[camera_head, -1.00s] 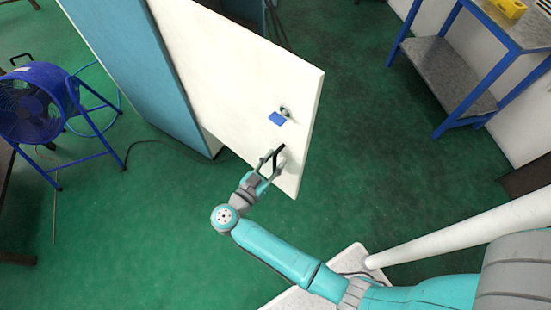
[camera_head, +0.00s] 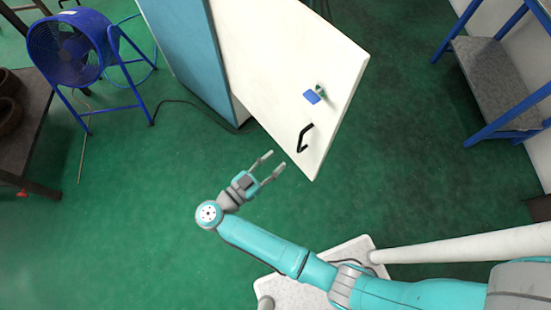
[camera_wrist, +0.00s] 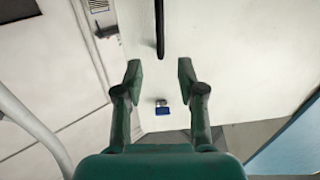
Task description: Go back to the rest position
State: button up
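My gripper (camera_head: 272,166) is open and empty in the head view, at the lower left of the white door panel (camera_head: 270,55). It is apart from the black handle (camera_head: 305,138) on that panel. In the wrist view, the two fingers of my gripper (camera_wrist: 158,85) are spread, with nothing between them but the white panel behind. The black handle (camera_wrist: 159,30) shows at the top of that view, beyond the fingertips. The blue padlock-like piece (camera_wrist: 162,108) appears between the fingers, on the panel behind.
A blue tag (camera_head: 311,97) and a small metal fitting sit on the panel above the handle. A blue fan (camera_head: 70,45) on a stand is at upper left, beside a dark table (camera_head: 28,120). A blue-framed shelf (camera_head: 490,80) stands at right. Green floor is clear around my gripper.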

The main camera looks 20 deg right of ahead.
dwell(0.4)
jog(key=s+d+r+n+t+y, duration=0.35)
jog(key=s+d+r+t, duration=0.5)
jog(key=d+t, duration=0.35)
jog(key=s+a+r+n+g+y, duration=0.2)
jog(key=s+n+y, duration=0.3)
jog(key=s, duration=0.4)
jog(key=s+a+r+n+g+y, duration=0.2)
jog(key=s+n+y, duration=0.3)
jog(key=s+y, duration=0.3)
jog(key=shift+v, duration=0.9)
jog(key=shift+a+f, duration=0.1)
jog(key=shift+a, duration=0.1)
